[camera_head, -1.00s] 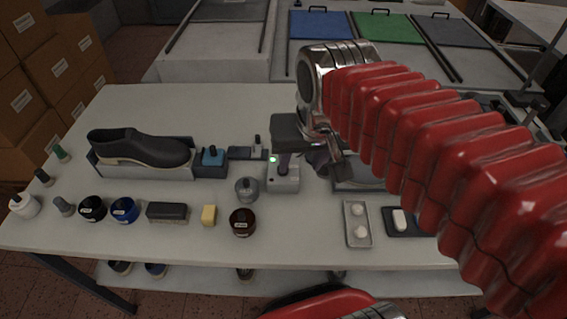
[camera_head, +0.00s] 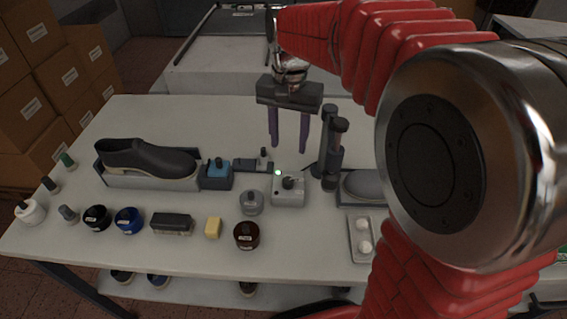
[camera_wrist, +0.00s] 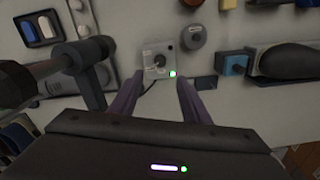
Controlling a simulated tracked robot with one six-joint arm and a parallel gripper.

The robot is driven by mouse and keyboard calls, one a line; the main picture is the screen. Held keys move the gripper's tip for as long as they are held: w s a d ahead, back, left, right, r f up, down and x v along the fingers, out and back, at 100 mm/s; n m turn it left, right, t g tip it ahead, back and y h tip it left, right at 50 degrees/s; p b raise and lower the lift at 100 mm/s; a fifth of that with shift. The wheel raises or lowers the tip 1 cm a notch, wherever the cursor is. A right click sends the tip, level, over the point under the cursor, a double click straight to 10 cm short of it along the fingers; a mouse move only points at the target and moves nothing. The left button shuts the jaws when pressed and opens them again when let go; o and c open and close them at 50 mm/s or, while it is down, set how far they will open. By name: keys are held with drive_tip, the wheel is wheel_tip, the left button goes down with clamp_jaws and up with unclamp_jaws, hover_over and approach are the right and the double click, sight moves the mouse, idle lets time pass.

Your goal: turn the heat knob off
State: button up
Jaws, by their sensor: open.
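The heat knob (camera_head: 289,183) is a dark knob on top of a small light-grey control box (camera_head: 288,196) near the middle of the table. A green light glows at the box's corner. In the wrist view the knob (camera_wrist: 158,61) shows from above, near the top centre, on the grey box (camera_wrist: 150,72). My gripper (camera_head: 290,147) is open and empty, with two purple fingers pointing down. It hangs above and behind the box, apart from the knob. In the wrist view the fingertips (camera_wrist: 160,80) lie either side of the box's near edge in the picture.
A dark upright tool with cylinders (camera_head: 331,150) stands just right of the box. A grey jar (camera_head: 252,202) and brown jar (camera_head: 246,235) stand at left and front. A blue-topped block (camera_head: 217,173) and a dark shoe (camera_head: 146,158) are further left. The table behind is clear.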

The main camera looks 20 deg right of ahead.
sight(288, 181)
drive_tip(key=shift+f, duration=0.1)
idle(0.3)
wheel_tip(288, 181, down, 14)
drive_tip(key=shift+r, duration=0.15)
idle(0.5)
drive_tip(key=c, duration=1)
